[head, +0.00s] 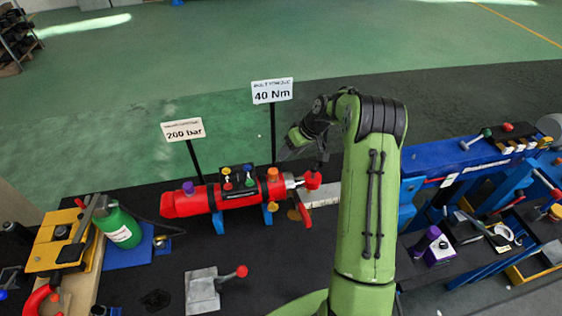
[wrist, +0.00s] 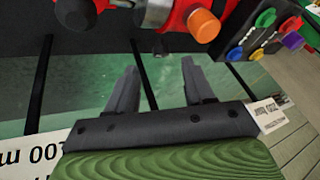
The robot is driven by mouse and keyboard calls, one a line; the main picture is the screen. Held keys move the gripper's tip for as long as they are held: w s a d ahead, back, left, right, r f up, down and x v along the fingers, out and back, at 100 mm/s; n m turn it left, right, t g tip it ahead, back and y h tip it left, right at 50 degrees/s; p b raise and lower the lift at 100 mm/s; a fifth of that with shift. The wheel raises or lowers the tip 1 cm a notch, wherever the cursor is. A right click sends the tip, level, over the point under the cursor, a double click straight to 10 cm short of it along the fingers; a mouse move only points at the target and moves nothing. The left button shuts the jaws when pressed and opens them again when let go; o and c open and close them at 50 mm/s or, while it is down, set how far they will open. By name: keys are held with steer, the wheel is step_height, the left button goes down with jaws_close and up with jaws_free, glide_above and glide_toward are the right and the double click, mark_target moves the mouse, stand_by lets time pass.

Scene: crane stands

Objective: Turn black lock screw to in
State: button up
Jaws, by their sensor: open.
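A red cylinder (head: 240,192) lies on blue supports on the dark bench, with an orange knob (head: 272,174) on top and a red ball (head: 313,180) at its right end.
A black block with coloured knobs (head: 238,178) sits by the cylinder. Signs reading 200 bar (head: 183,130) and 40 Nm (head: 272,91) stand behind on thin posts. A green bottle (head: 122,228) and a grey bracket with a red ball lever (head: 203,288) are at left and front.

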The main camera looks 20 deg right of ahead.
mark_target(279, 164)
steer(key=x, duration=0.7)
steer(key=shift+a, duration=0.1)
steer(key=shift+c, duration=0.4)
jaws_close()
